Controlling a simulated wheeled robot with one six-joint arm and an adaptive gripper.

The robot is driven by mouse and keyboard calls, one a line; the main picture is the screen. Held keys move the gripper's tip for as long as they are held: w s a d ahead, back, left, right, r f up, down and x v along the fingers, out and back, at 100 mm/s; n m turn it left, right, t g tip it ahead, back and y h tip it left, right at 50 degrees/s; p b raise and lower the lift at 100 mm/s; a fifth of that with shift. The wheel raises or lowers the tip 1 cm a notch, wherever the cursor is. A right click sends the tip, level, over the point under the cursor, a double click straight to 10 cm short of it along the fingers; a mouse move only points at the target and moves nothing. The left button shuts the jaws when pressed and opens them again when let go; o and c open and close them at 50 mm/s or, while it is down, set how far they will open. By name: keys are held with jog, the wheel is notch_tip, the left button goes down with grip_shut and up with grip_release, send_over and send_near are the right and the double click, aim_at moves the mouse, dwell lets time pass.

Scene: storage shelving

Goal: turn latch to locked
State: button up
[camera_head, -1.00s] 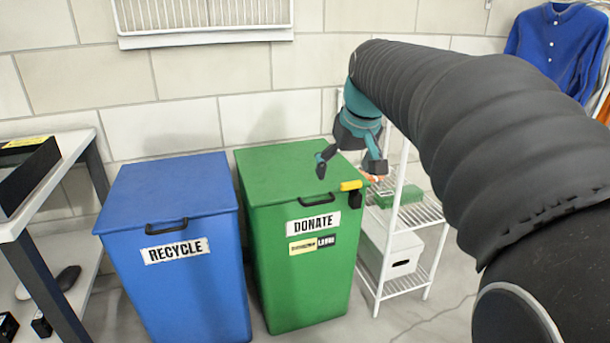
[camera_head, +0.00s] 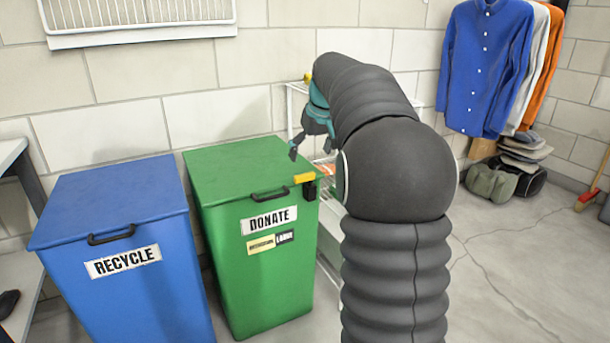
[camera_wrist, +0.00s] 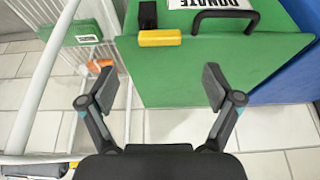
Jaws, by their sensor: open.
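The latch has a yellow handle (camera_head: 304,178) above a black block (camera_head: 309,190) at the front right corner of the green DONATE bin (camera_head: 225,215). The bin's lid lies flat and looks closed. In the wrist view the yellow handle (camera_wrist: 160,38) lies across the lid's edge, beside the black block (camera_wrist: 148,14). My gripper (camera_wrist: 161,87) is open and empty, its fingers spread to either side of the handle's line and apart from it. In the head view my gripper (camera_head: 311,150) hangs above the lid's right side, partly hidden by my arm.
A blue RECYCLE bin (camera_head: 125,260) stands left of the green one. A white wire rack (camera_head: 290,105) stands close on the right, mostly behind my arm. A table edge (camera_head: 12,155) is at far left. Clothes (camera_head: 487,70) hang at the back right, with open floor before them.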

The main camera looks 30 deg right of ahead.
aim_at(304, 174)
jog(key=b+x, duration=0.1)
jog(key=x, duration=0.7)
jog(key=shift+r, duration=0.1)
jog(key=c, duration=1.1)
